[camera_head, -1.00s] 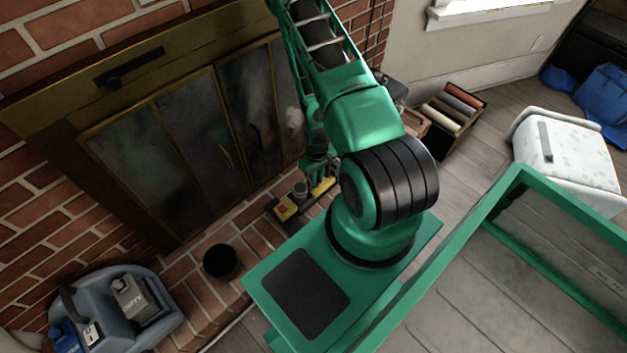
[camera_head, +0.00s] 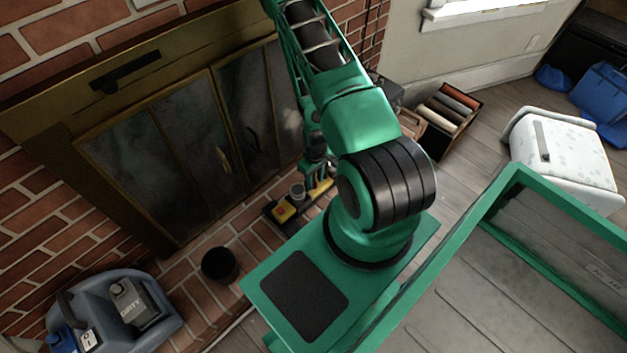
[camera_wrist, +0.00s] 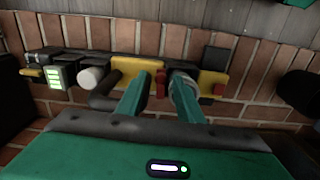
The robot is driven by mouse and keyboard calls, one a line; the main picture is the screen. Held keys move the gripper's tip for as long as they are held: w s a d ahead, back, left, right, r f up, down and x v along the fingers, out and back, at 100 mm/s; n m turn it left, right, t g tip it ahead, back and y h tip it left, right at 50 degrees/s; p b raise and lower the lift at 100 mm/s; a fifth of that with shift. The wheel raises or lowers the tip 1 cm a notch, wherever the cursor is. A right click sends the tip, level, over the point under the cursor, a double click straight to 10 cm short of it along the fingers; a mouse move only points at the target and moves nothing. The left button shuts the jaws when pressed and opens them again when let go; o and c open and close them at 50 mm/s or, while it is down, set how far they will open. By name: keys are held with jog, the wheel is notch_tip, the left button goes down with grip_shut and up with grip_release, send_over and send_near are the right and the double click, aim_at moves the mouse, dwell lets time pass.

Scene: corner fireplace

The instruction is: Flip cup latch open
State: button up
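A dark board (camera_head: 272,212) with yellow, red and grey parts lies on the brick hearth; it also shows in the wrist view (camera_wrist: 127,62). A grey cup-shaped part (camera_head: 298,190) stands on it. In the wrist view my gripper (camera_wrist: 161,80) is over the board, its two green fingers apart. A small red piece (camera_wrist: 161,84) shows between the fingertips; I cannot tell whether they touch it. A silvery rounded part (camera_wrist: 185,86) is at the right fingertip, partly hidden by it. A yellow plate (camera_wrist: 140,66) is behind the left finger. I cannot tell which part is the latch.
A brass-framed fireplace (camera_head: 188,137) stands behind the hearth. A black pot (camera_head: 220,265) and a grey-blue machine (camera_head: 117,312) are at the left. A crate of rolls (camera_head: 447,115) and a white cabinet (camera_head: 562,155) are at the right.

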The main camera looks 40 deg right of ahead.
aim_at(314, 183)
notch_tip(314, 183, up, 11)
dwell(0.8)
jog(key=shift+f, duration=0.1)
dwell(0.4)
